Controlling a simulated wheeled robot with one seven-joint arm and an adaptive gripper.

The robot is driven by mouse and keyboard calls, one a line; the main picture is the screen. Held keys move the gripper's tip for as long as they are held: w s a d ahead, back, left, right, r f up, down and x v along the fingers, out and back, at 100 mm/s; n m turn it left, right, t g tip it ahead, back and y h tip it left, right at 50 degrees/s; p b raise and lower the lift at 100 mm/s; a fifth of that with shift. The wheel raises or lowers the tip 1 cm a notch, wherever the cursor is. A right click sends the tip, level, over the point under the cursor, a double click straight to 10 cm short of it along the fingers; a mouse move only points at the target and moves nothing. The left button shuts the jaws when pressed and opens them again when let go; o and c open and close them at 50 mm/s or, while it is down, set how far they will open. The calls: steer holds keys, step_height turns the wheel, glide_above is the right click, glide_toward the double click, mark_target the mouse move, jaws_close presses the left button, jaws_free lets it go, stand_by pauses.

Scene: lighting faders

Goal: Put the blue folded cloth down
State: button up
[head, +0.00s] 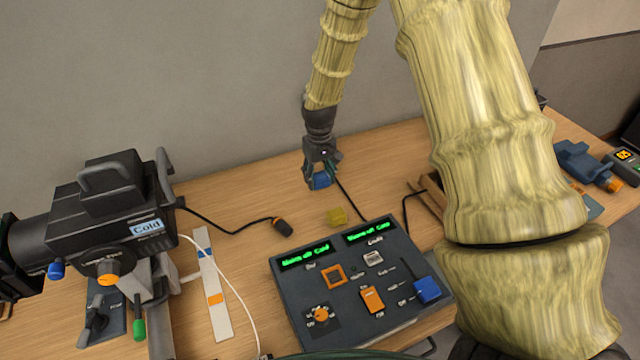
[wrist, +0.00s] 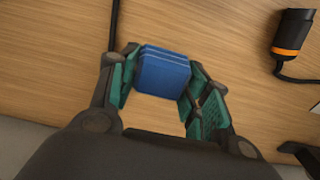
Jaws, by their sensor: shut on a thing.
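The blue folded cloth (head: 321,181) is a small layered square at the end of my gripper (head: 322,172) in the head view. In the wrist view the cloth (wrist: 163,74) sits between the two green-padded fingers of my gripper (wrist: 158,80), which are shut on it. The gripper is over the wooden table (head: 235,195), behind the control console. I cannot tell whether the cloth touches the table.
A black plug with an orange ring (head: 282,227) lies left. A stage light labelled Cold (head: 105,225) stands far left. Bare table surrounds the gripper.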

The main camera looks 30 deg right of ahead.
mark_target(319, 184)
steer(key=shift+f+p, duration=0.65)
steer(key=shift+f, duration=1.35)
steer(key=shift+f, duration=0.2)
steer(key=o, duration=0.9)
steer(key=shift+r, duration=0.3)
steer(key=shift+r+b, duration=2.05)
steer(key=shift+r, duration=3.85)
steer(key=shift+r, duration=0.15)
